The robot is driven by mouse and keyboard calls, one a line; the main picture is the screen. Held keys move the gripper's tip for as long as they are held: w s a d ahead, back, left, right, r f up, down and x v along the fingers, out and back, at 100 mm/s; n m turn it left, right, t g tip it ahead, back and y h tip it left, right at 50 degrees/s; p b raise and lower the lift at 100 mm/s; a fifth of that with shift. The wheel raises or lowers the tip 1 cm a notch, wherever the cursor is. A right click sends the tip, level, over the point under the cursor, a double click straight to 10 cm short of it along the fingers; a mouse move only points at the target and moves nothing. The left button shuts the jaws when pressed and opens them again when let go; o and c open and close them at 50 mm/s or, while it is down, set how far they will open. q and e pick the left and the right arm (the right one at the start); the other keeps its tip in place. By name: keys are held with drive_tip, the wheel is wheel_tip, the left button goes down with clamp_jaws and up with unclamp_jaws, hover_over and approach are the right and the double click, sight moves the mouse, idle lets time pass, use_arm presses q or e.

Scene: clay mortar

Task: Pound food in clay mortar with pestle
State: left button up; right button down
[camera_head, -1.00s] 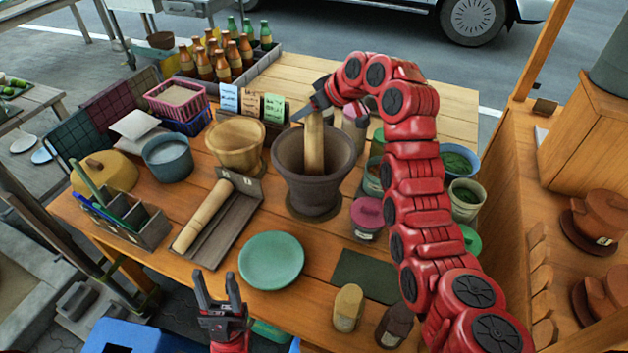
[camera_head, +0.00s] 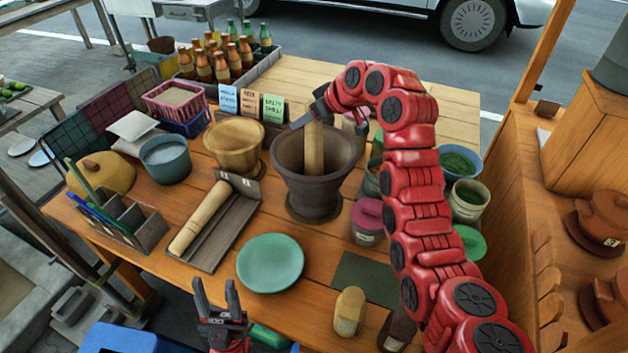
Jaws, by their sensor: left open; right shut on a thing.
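The dark clay mortar (camera_head: 315,194) stands upright near the middle of the wooden table. A wooden pestle (camera_head: 314,152) stands nearly upright with its lower end inside the mortar. My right gripper (camera_head: 314,112) is shut on the pestle's top, its arm arching over from the right. The mortar's contents are hidden from this angle. My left gripper (camera_head: 217,296) is open and empty at the table's front edge, below the green plate. A second wooden pestle (camera_head: 201,217) lies on a grey tray (camera_head: 228,229) left of the mortar.
A green plate (camera_head: 270,263) lies in front of the mortar. A wooden bowl (camera_head: 234,146) and a blue-grey pot (camera_head: 166,160) stand to its left. Jars, including a pink-lidded one (camera_head: 367,220), stand at the right beside my arm. Bottles (camera_head: 222,62) stand behind.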

wheel_tip(320, 180, up, 3)
drive_tip(key=shift+f, duration=0.1)
drive_tip(key=shift+p, duration=0.3)
wheel_tip(320, 180, up, 12)
drive_tip(key=p, duration=0.4)
hover_over(306, 107)
drive_tip(key=w, duration=0.2)
drive_tip(key=shift+w+f, duration=0.15)
